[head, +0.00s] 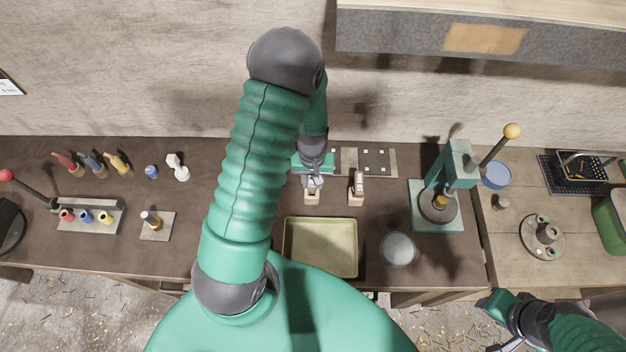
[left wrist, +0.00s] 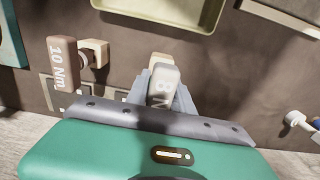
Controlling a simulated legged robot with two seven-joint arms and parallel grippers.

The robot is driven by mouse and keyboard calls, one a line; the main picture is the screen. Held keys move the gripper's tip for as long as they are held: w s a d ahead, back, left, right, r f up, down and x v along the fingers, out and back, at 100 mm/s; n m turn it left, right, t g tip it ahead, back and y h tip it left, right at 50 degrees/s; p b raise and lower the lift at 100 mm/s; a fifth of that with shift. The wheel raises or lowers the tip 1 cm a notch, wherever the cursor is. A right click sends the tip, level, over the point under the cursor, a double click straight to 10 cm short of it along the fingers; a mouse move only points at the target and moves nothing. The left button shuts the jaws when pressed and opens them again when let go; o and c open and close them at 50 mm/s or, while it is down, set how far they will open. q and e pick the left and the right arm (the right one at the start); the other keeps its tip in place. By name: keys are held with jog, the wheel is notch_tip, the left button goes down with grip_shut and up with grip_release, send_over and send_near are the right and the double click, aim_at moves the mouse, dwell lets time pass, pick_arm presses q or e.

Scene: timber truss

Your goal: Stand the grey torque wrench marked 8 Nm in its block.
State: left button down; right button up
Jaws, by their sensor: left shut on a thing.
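My left gripper (head: 314,184) points down at the back of the dark bench and is shut on the grey torque wrench (left wrist: 163,80). A pale wooden block (head: 312,198) is right at the fingers in the head view. I cannot tell whether the wrench is seated in it. A brown wrench marked 10 Nm (left wrist: 62,62) stands in a similar block (head: 356,201) to the right. My right gripper (head: 507,335) is at the lower right, away from the bench, its fingers unclear.
A shallow tray (head: 321,274) lies in front of the blocks, with a round grey dish (head: 398,249) beside it. A green press (head: 452,170) with a yellow-knobbed lever stands to the right. Dark plates (head: 373,161) lie behind the blocks. Small coloured tools stand at the left.

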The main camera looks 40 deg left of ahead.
pick_arm(q)
jog(key=shift+f+b, duration=0.85)
jog(key=shift+f, duration=0.4)
jog(key=c, duration=1)
grip_release()
jog(key=shift+r, duration=0.1)
notch_tip(320, 180, up, 17)
jog(key=b, duration=0.2)
jog(key=s+d+f+m+t+b, duration=0.1)
jog(key=d+f+m+b, duration=0.1)
jog(key=d+f+b, duration=0.1)
jog(key=s+d+f+m+b, duration=0.2)
jog(key=d+f+m+b, duration=0.1)
jog(key=d+f, duration=0.2)
jog(key=s+d+f+m+t+b, duration=0.1)
jog(key=d+f+m+b, duration=0.1)
jog(key=d+f+b, duration=0.1)
jog(key=shift+s+d+f+m+t+b, duration=0.1)
jog(key=shift+d+f+m+t+b, duration=0.15)
jog(key=shift+d, duration=0.4)
jog(key=shift+s+d+f+m+t+b, duration=0.15)
jog(key=shift+d+f, duration=0.2)
jog(key=shift+d, duration=0.3)
